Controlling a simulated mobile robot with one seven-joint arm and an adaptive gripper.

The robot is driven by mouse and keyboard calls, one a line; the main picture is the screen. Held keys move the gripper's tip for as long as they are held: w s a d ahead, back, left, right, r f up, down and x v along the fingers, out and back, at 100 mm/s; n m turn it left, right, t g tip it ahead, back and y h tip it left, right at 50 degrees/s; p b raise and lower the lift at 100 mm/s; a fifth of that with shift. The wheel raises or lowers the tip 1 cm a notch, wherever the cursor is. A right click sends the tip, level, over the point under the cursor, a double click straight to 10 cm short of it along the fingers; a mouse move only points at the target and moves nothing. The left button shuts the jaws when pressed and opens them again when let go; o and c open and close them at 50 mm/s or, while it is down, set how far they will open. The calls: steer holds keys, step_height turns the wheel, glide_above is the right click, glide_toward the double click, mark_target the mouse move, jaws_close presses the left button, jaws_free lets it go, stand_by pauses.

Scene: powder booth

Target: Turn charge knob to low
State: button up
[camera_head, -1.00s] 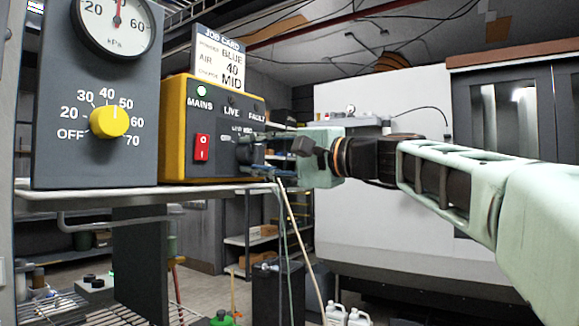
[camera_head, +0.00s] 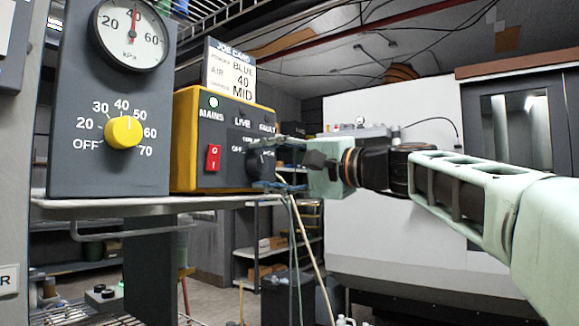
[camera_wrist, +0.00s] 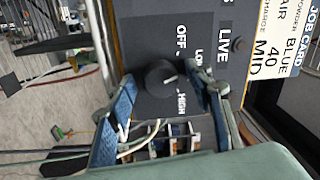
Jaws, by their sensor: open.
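The charge knob (camera_wrist: 160,78) is a round black knob on the dark front of the yellow control box (camera_head: 221,98). In the wrist view, which is turned on its side, OFF, LOW and HIGH labels stand around it. Its pale pointer line aims to the right of the picture, slightly up; the finger hides the label there. My gripper (camera_wrist: 166,98) is open, with one blue-padded finger on each side of the knob. I cannot tell whether the pads touch it.
A grey panel with a yellow air knob (camera_head: 123,132) and a kPa gauge (camera_head: 131,33) stands left of the box. A red switch (camera_head: 213,157) is on the box front. A job card (camera_head: 229,70) on top reads BLUE, 40, MID. The shelf (camera_head: 110,207) runs below.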

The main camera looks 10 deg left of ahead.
steer(key=v, duration=1.2)
steer(key=shift+f, duration=0.1)
